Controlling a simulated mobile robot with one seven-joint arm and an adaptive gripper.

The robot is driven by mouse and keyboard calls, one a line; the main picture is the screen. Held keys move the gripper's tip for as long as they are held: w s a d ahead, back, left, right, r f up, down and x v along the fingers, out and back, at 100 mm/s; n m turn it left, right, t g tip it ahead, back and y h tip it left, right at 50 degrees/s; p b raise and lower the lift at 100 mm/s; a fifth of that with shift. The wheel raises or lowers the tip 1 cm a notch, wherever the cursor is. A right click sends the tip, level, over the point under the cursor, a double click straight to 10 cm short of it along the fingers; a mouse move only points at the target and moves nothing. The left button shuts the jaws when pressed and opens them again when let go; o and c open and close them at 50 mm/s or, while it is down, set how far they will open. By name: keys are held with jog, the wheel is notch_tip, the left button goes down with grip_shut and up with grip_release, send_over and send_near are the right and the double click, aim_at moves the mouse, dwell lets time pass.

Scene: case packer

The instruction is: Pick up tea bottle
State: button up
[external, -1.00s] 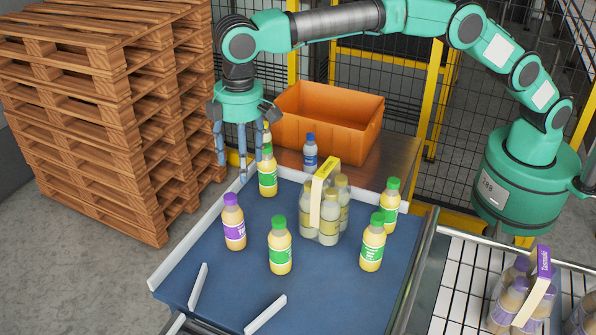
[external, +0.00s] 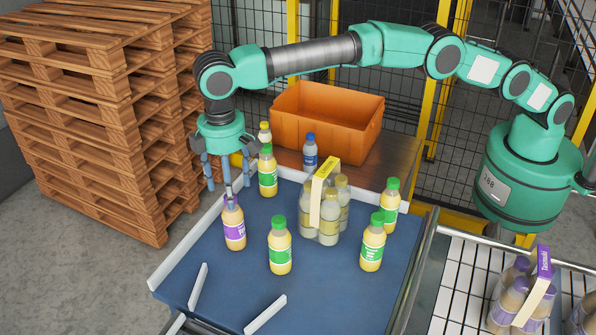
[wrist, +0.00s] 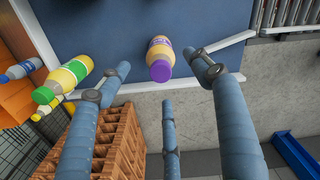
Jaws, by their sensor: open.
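A bottle with a purple cap and purple label (external: 234,230) stands upright at the left of the blue conveyor; it may be the tea bottle, but I cannot read its label. In the wrist view the same bottle (wrist: 159,62) shows ahead, between the spread blue fingers. My gripper (external: 222,190) is open and empty, its fingers pointing down, just above and slightly left of that bottle's cap. In the wrist view the fingertips of my gripper (wrist: 164,78) stand apart. One finger partly overlaps the cap in the external view; I cannot tell whether they touch.
Several green-capped bottles (external: 280,245) stand on the blue conveyor (external: 330,290) around a banded bottle pack (external: 325,205). A blue-capped bottle (external: 310,152) and a yellow-capped bottle (external: 264,132) stand near the orange crate (external: 330,115). A white rail (external: 180,250) edges the left side. Pallets (external: 110,120) are stacked further left.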

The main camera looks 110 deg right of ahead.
aim_at(234, 226)
notch_tip(234, 226, down, 8)
jog(key=shift+f, duration=0.15)
dwell(0.4)
jog(key=shift+w+f+p, duration=0.1)
jog(key=shift+f+p, duration=0.6)
jog(key=shift+f, duration=1.9)
jog(key=c, duration=1.5)
jog(key=shift+r, duration=0.1)
jog(key=shift+r+b, duration=0.55)
jog(key=shift+r, duration=4.4)
